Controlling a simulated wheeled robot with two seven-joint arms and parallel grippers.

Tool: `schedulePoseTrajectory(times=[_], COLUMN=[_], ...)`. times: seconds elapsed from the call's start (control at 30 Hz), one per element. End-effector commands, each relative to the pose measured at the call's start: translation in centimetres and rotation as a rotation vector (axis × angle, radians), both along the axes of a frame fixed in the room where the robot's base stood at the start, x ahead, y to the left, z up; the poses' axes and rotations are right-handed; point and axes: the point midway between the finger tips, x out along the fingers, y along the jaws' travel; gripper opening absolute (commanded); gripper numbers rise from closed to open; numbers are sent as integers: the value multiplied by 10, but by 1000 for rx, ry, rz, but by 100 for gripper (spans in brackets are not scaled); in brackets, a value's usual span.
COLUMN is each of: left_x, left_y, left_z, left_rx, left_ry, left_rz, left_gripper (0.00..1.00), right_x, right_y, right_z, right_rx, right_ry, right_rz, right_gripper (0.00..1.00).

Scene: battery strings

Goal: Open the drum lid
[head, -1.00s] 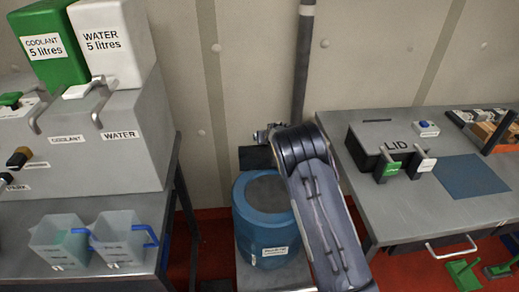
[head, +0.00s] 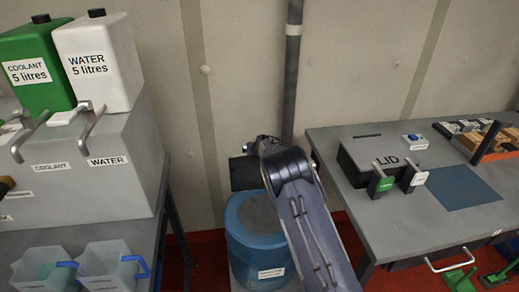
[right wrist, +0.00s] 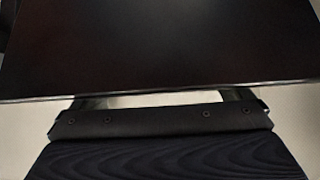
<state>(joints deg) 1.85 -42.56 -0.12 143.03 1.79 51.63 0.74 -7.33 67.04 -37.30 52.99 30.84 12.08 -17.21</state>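The blue drum (head: 258,262) stands on the floor between the two tables, partly hidden behind my right arm. Its top shows a blue rim around a dull grey-brown disc (head: 258,213); I cannot tell whether this is the lid or the inside. My right gripper (head: 264,146) is above and behind the drum, largely hidden by its own arm. A dark upright panel (head: 245,173) is just below it, behind the drum top. In the right wrist view a large dark panel (right wrist: 160,45) hides the fingertips. I cannot tell whether they grip it. My left gripper is not in view.
The left table holds a grey dispenser block (head: 90,160) with green and white tanks and two clear jugs (head: 113,268). A vertical pipe (head: 292,70) runs behind my arm.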

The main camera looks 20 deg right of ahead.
Motion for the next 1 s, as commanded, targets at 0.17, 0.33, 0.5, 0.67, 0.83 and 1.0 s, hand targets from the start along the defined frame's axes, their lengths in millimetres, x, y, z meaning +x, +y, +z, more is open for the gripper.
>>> schedulePoseTrajectory(times=[0.17,0.33,0.5,0.67,0.83,1.0], left_x=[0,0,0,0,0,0], left_y=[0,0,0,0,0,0], left_z=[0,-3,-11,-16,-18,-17], left_rx=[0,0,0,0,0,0], left_ry=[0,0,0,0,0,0], left_rz=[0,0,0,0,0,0], left_gripper=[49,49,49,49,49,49], right_x=[0,-6,-26,-46,-57,-59], right_y=[0,1,6,10,12,12], right_z=[0,6,21,37,47,48], right_rx=[0,2,3,1,1,0], right_ry=[1,0,-2,0,1,2], right_rz=[0,0,0,2,1,0], right_gripper=[100,100,100,100,100,100])
